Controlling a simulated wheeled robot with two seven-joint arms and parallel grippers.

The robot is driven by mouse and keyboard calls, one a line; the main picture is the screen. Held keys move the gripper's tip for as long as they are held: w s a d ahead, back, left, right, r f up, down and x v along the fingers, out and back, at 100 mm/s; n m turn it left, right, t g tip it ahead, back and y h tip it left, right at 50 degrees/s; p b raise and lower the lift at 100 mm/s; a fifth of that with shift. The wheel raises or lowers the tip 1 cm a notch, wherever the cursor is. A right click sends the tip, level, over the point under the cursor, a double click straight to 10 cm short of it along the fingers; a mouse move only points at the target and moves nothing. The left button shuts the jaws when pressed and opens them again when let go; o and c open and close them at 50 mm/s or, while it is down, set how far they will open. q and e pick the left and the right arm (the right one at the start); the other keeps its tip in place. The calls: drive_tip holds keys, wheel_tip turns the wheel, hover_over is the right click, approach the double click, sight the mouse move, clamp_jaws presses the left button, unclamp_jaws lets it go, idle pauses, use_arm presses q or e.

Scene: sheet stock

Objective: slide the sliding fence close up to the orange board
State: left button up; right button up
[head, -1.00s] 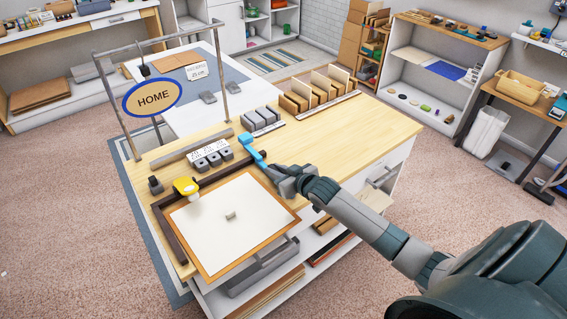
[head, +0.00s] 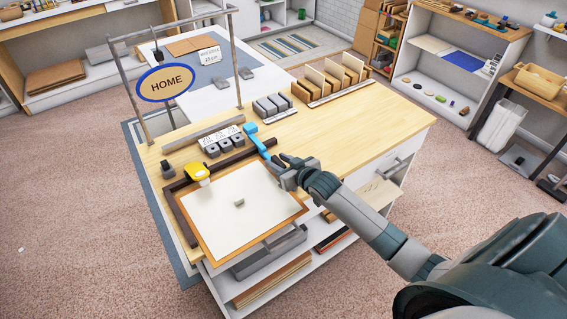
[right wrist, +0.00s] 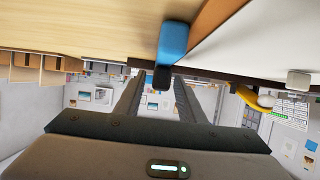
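The orange board (head: 216,257) lies at the front left of the wooden table, a white sheet (head: 240,203) covering most of it. A dark brown L-shaped bar (head: 184,222) runs along its left and back sides. A blue bar (head: 258,141), apparently the sliding fence, sits by the board's back right corner. In the right wrist view the blue piece (right wrist: 173,42) has a black end and is close beside the board's brown edge; I cannot tell whether they touch. My right gripper (right wrist: 160,88) is open, fingers either side of the black end. My left gripper is out of view.
A yellow-topped item (head: 197,173) stands at the board's back left corner. Grey blocks (head: 224,146) and a slotted rack (head: 335,82) are farther back. A HOME sign (head: 165,82) hangs at left. The table's right part (head: 385,120) is clear.

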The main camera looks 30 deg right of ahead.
drive_tip(key=shift+s, duration=0.1)
drive_tip(key=b+v, duration=0.3)
drive_tip(key=v, duration=1.4)
drive_tip(key=shift+b, duration=0.4)
drive_tip(key=shift+s, duration=0.1)
drive_tip(key=s+a+f+g, duration=0.3)
drive_tip(key=s+a+f, duration=0.25)
drive_tip(key=s, duration=0.35)
drive_tip(key=s+a+f+n+g+h, duration=0.1)
drive_tip(key=s+a+f+g, duration=0.4)
drive_tip(key=s, duration=0.4)
drive_tip(key=s+a+f+g, duration=0.2)
drive_tip(key=s+a+f, duration=0.3)
drive_tip(key=s, duration=0.4)
wheel_tip(320, 180, down, 30)
drive_tip(key=d+g+b, duration=0.1)
drive_tip(key=b, duration=0.1)
drive_tip(key=s+d+f, duration=0.1)
drive_tip(key=s+f, duration=0.8)
drive_tip(key=f, duration=0.1)
drive_tip(key=s+d+f+g+b, duration=0.1)
drive_tip(key=s+d+f, duration=0.1)
drive_tip(key=s+f, duration=0.8)
drive_tip(key=shift+d, duration=0.3)
